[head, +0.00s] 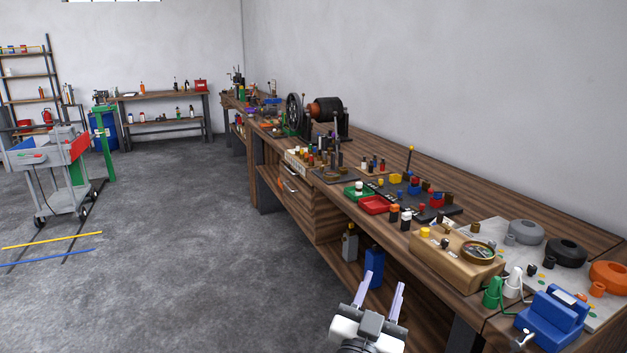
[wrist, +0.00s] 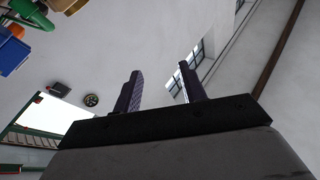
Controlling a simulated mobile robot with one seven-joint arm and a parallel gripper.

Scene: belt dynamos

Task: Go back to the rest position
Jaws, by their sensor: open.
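My gripper (head: 381,297) is at the bottom of the head view, in front of the long wooden workbench (head: 470,181). Its two pale fingers point up and stand apart with nothing between them. In the wrist view my gripper (wrist: 160,90) also shows two dark fingers apart and empty. The fingers touch nothing that I can see.
The bench carries a dynamo (head: 325,109), a red tray (head: 375,205), a wooden box (head: 452,262), a blue vise (head: 553,318) and an orange ring (head: 607,274). A trolley (head: 50,170) stands at the left. The grey floor (head: 190,240) between is mostly clear.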

